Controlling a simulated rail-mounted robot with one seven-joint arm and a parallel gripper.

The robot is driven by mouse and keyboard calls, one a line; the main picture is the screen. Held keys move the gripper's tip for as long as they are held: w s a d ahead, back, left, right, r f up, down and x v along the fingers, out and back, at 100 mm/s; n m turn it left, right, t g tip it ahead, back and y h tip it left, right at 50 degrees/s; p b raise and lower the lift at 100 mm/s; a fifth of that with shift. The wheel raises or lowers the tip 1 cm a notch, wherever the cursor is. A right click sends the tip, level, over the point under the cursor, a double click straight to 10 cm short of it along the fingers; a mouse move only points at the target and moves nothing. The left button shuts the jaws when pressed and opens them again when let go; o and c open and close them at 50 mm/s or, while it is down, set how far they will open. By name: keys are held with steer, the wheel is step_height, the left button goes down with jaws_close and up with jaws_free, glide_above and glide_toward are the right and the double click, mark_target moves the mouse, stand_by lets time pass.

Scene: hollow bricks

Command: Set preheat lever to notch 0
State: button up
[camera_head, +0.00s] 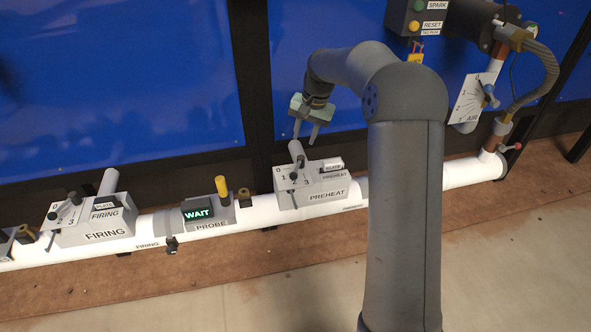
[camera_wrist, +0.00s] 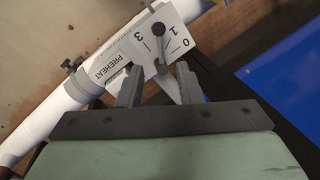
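The PREHEAT box (camera_head: 310,192) is a grey block on the white pipe, with a white scale plate marked 0 to 3. Its dark preheat lever (camera_head: 293,176) appears near the 2. In the wrist view the lever's round knob (camera_wrist: 158,30) lies between the 1 and the 3, covering the place between them; the 0 is further right. My gripper (camera_head: 307,138) is above and behind the box, fingers pointing down. In the wrist view its two fingers (camera_wrist: 158,80) are apart with nothing gripped between them. The lever's lower end lies beyond the gap; I see no contact.
Left along the pipe (camera_head: 155,228) stand the PROBE box (camera_head: 210,213), showing WAIT and carrying a yellow post, and the FIRING box (camera_head: 95,222) with its own lever. An AIR dial plate (camera_head: 467,98) is at right. Blue panels stand behind the pipe.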

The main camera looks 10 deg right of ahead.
mark_target(295, 172)
steer(key=f, duration=0.4)
steer(key=w+a+f, duration=0.1)
steer(key=f, duration=0.4)
steer(key=a+f+b, duration=0.1)
steer(key=f, duration=0.4)
steer(key=shift+w+a, duration=0.15)
steer(key=shift+a, duration=0.05)
jaws_close()
